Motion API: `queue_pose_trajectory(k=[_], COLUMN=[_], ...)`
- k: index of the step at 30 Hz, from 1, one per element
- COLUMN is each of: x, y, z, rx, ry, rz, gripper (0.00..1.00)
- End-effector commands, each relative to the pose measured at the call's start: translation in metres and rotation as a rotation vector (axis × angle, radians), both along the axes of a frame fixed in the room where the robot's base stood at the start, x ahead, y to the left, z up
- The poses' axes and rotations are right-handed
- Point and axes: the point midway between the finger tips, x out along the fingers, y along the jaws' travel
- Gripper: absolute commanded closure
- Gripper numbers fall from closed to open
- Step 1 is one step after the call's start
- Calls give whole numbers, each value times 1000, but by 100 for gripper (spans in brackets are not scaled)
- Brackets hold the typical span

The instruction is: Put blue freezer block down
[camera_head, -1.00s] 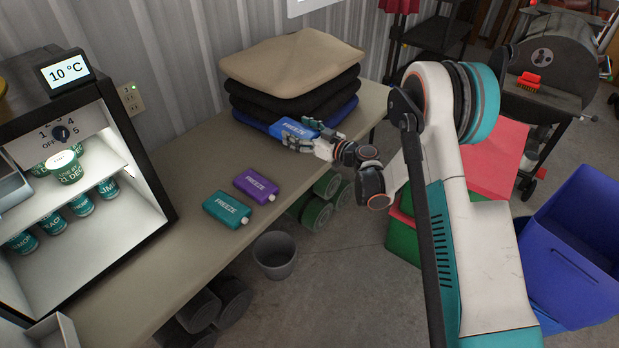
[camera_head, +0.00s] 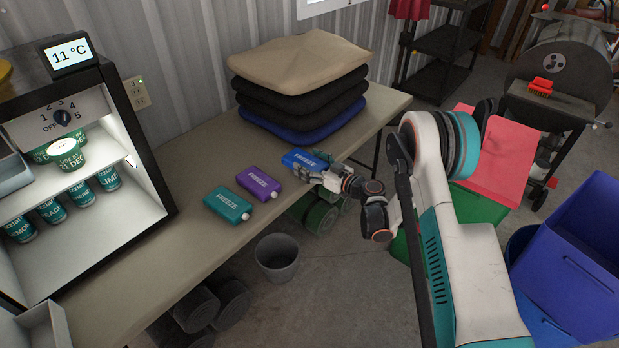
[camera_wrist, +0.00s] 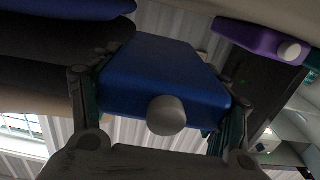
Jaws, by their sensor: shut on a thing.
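The blue freezer block (camera_head: 304,160) is in my gripper (camera_head: 316,173), at the bench's front edge, to the right of the purple block. In the wrist view the blue block (camera_wrist: 165,82) sits between both fingers (camera_wrist: 160,118), its grey cap toward the camera. My gripper is shut on it. The block is low at the bench surface; I cannot tell whether it touches. The purple freezer block (camera_head: 258,184) lies on the bench, with the teal freezer block (camera_head: 228,205) to its left. The purple one also shows in the wrist view (camera_wrist: 258,40).
An open mini fridge (camera_head: 115,215) with several tubs stands at the left. A grey bin (camera_head: 277,258) is on the floor below.

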Motion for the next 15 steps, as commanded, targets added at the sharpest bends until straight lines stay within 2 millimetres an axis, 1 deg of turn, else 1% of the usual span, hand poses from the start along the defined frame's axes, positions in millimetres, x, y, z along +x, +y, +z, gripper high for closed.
queue_pose_trajectory(k=[5, 12, 15], x=[0, 0, 0], y=[0, 0, 0], z=[-9, -43, -47], rx=[1, 1, 1], ry=[0, 0, 0], rz=[0, 0, 0], gripper=[67, 67, 67])
